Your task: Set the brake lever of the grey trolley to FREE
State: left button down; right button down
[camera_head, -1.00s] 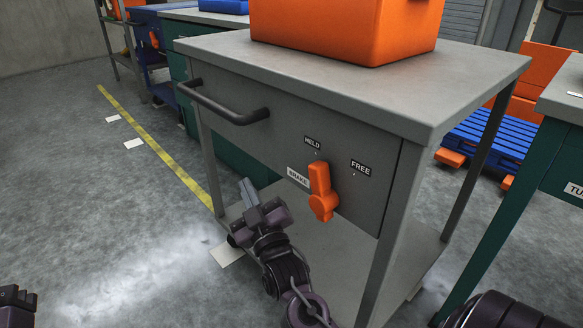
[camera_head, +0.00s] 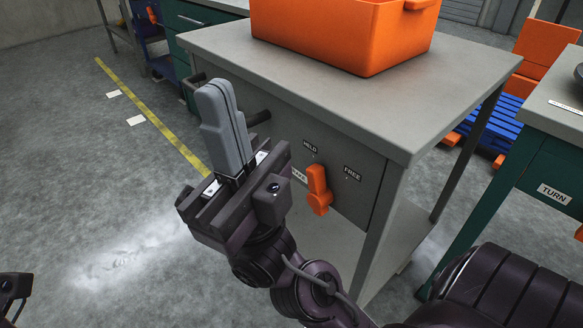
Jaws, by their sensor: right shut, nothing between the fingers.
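The grey trolley (camera_head: 384,205) stands in the middle, with an orange brake lever (camera_head: 318,190) on its front panel. The lever points up toward the HELD label (camera_head: 310,147), and the FREE label (camera_head: 352,173) is to its right. The BRAKE label is partly hidden behind my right gripper. My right gripper (camera_head: 217,95) is shut and empty, fingers pointing up, in front of the panel and left of the lever, apart from it. My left gripper (camera_head: 14,290) shows only in part at the lower left edge; its fingers cannot be made out.
An orange crate (camera_head: 340,40) sits on the trolley top. The trolley's dark handle (camera_head: 258,117) is partly hidden by my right gripper. A green bench (camera_head: 545,185) with a TURN label stands close on the right. Open floor lies left, with a yellow line (camera_head: 150,115).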

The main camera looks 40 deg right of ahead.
aim_at(319, 198)
jog(key=i+j, duration=0.5)
jog(key=i, duration=0.2)
jog(key=i+j+z, duration=0.25)
jog(key=k+l+z, duration=0.1)
jog(key=z, duration=1.3)
